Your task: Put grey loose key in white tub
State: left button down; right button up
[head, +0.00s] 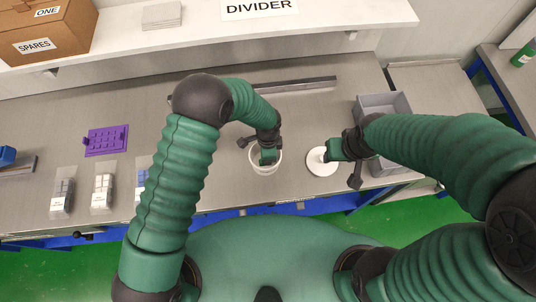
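The white tub (266,172) stands near the front edge of the metal bench, open at the top. My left gripper (267,158) points down into its mouth and hides most of the inside. I cannot tell whether it is open or shut, or whether it holds anything. A round white lid-like disc (321,167) is to the right of the tub. My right gripper (332,151) is at the disc's upper right edge; whether it grips the disc is unclear. I cannot make out a grey loose key.
A grey bin (390,103) stands behind my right arm. A purple grid plate (106,140) and several clear bags (103,188) lie at the left. A shelf (200,39) with a cardboard box (52,38) runs along the back. Bare bench lies between.

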pick_arm(q)
jog(key=shift+f, duration=0.25)
jog(key=c, duration=1.1)
grip_release()
jog(key=shift+c, duration=0.2)
jog(key=shift+r, duration=0.1)
notch_tip(320, 180, up, 17)
jog(key=b, duration=0.3)
jog(key=s+a+f+n+t+b, duration=0.1)
jog(key=s+a+n+b, duration=0.1)
jog(key=s+a+n, duration=0.3)
jog(key=s+a+f+n+t+b, duration=0.1)
jog(key=s+a+n, duration=0.4)
jog(key=a+n, duration=0.7)
jog(key=shift+a+f+t+b, duration=0.3)
jog(key=shift+a+f+b, duration=0.25)
jog(key=shift+a+b, duration=0.9)
